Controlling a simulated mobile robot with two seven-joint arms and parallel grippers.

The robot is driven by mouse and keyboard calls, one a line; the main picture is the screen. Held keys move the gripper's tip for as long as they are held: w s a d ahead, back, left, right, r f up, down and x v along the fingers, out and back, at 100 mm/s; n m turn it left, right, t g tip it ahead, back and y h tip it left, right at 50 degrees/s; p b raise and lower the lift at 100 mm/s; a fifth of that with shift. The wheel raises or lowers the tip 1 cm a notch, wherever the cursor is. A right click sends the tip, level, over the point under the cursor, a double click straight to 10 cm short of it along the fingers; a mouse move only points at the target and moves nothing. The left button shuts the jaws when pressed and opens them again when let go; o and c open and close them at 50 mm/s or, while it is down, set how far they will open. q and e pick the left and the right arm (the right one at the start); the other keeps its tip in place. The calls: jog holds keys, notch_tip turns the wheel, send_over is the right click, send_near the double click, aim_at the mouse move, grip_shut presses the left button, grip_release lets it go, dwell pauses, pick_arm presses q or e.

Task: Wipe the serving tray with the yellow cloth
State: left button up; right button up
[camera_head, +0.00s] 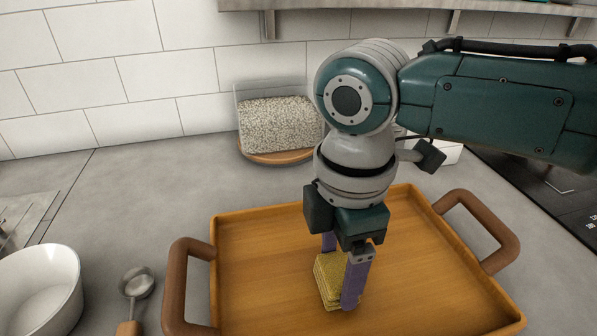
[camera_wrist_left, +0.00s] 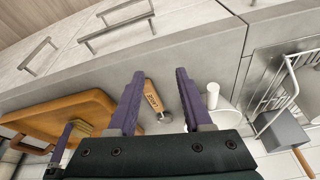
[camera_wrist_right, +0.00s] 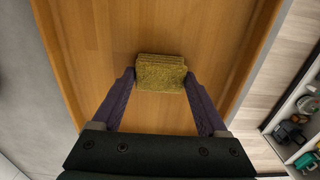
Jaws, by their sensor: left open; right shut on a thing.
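The wooden serving tray (camera_head: 430,275) lies on the grey counter, with a brown handle at each side. The yellow cloth (camera_head: 327,281), a folded block, is on the tray left of its middle. My right gripper (camera_head: 340,285) points down over the tray and is shut on the cloth, one purple finger on each side. In the right wrist view the cloth (camera_wrist_right: 161,73) sits between the fingertips, low at the tray surface; whether it touches is hard to tell. My left gripper (camera_wrist_left: 156,85) is open and empty; the tray (camera_wrist_left: 65,110) shows at the left of its view.
A white bowl (camera_head: 40,290) and a metal scoop with a wooden handle (camera_head: 136,285) stand left of the tray. A glass container of pale grains (camera_head: 280,125) on a wooden base stands behind it. A dark hob (camera_head: 545,190) is at the right.

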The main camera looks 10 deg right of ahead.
jog(key=shift+s+p, duration=0.45)
jog(key=shift+s, duration=0.35)
pick_arm(q)
jog(key=shift+v, duration=0.8)
jog(key=shift+w+d, duration=0.1)
jog(key=shift+w, duration=0.05)
pick_arm(e)
jog(key=shift+f, duration=0.1)
jog(key=shift+w+f+b, duration=0.15)
jog(key=shift+w+b, duration=0.85)
jog(key=shift+b, duration=0.15)
jog(key=shift+w+r+b, duration=0.2)
jog(key=shift+w+b, duration=0.15)
jog(key=shift+w, duration=0.15)
pick_arm(q)
notch_tip(320, 180, down, 3)
jog(key=shift+r, duration=0.1)
jog(key=shift+r, duration=0.1)
